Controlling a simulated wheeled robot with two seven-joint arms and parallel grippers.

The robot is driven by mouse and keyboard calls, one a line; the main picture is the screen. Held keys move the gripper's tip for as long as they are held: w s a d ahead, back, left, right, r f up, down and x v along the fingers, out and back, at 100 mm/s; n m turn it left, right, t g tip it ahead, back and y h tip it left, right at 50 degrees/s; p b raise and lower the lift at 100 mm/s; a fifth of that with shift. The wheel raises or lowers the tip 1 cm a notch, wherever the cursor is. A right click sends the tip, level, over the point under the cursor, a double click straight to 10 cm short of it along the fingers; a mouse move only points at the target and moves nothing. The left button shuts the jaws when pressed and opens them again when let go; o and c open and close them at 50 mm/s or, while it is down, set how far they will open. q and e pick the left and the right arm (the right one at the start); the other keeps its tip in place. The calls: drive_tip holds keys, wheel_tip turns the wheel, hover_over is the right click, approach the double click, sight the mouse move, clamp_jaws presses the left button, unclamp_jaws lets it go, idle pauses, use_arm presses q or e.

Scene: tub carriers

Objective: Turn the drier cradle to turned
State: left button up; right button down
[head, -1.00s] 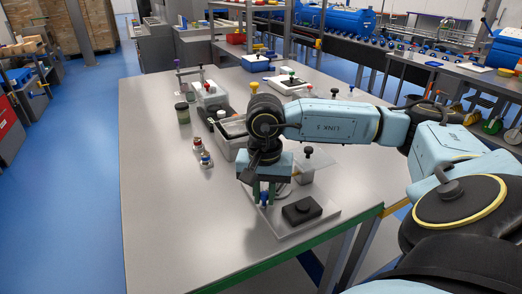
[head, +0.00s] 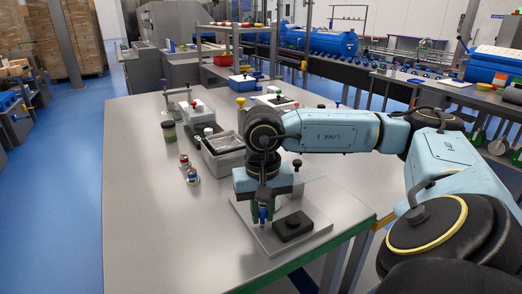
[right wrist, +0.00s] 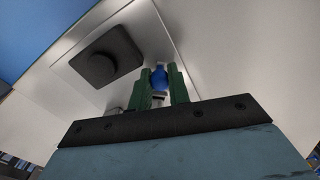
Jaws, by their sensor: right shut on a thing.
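A pale flat plate (head: 305,244) lies near the table's front right edge, with a black block (head: 292,226) with a round knob on it. It also shows in the right wrist view (right wrist: 66,60), with the black block (right wrist: 103,63) on it. My right gripper (head: 262,214) points down over the plate, left of the block. Its green fingers (right wrist: 161,82) are shut on a blue knob (right wrist: 159,78) on a pale stem. The gripper hides much around the knob. I cannot tell which part is the drier cradle or how far it is turned. My left gripper is not in view.
A grey tub (head: 222,158) stands just behind my right gripper. Small red- and blue-capped bottles (head: 193,175) and a dark-lidded jar (head: 169,131) stand to its left. The table's left side and front left are clear.

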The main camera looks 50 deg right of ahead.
idle(0.4)
drive_tip(key=c, duration=1.3)
unclamp_jaws()
drive_tip(key=shift+c, duration=0.2)
